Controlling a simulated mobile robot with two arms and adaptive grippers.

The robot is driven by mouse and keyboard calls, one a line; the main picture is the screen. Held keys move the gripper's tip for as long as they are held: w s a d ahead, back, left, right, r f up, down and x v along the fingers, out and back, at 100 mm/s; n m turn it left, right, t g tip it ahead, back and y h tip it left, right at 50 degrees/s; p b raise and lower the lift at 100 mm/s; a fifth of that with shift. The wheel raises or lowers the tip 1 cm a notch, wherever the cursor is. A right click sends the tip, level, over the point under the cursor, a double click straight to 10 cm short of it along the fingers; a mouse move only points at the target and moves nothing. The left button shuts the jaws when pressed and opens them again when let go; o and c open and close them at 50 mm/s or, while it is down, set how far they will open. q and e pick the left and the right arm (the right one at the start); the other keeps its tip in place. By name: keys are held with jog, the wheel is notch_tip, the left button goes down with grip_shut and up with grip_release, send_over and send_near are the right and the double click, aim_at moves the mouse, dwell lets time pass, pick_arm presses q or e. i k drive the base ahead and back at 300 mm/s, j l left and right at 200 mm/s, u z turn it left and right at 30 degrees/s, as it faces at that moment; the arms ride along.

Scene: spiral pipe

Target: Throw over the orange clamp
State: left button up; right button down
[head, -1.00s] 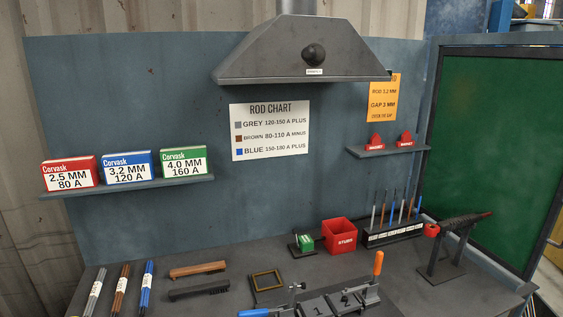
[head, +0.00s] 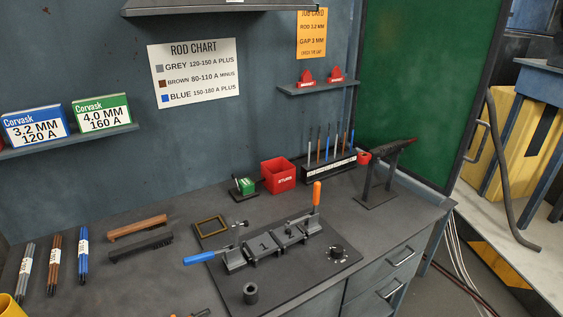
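The orange clamp handle (head: 317,193) stands upright at the right end of a dark welding fixture on the bench, in the head view. The fixture (head: 265,249) carries blocks marked 1 and 2. A blue clamp handle (head: 199,258) lies low, pointing left, at the fixture's left end. Neither of my grippers shows in the head view.
A dark cylinder (head: 251,293) and a knob (head: 337,252) sit on the fixture's plate. A red stubs box (head: 278,176), a rod rack (head: 329,171) and a dark stand (head: 384,175) are behind. Rod bundles (head: 54,265) and brushes (head: 137,228) lie left.

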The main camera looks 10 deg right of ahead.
aim_at(317, 186)
jog(key=i+l+u, duration=0.2)
jog(key=l+u, duration=0.15)
jog(key=l, duration=0.75)
jog(key=l+u, duration=0.4)
jog(key=l, duration=0.75)
jog(key=l+u, duration=0.35)
jog(key=l, duration=0.8)
jog(key=k, duration=0.1)
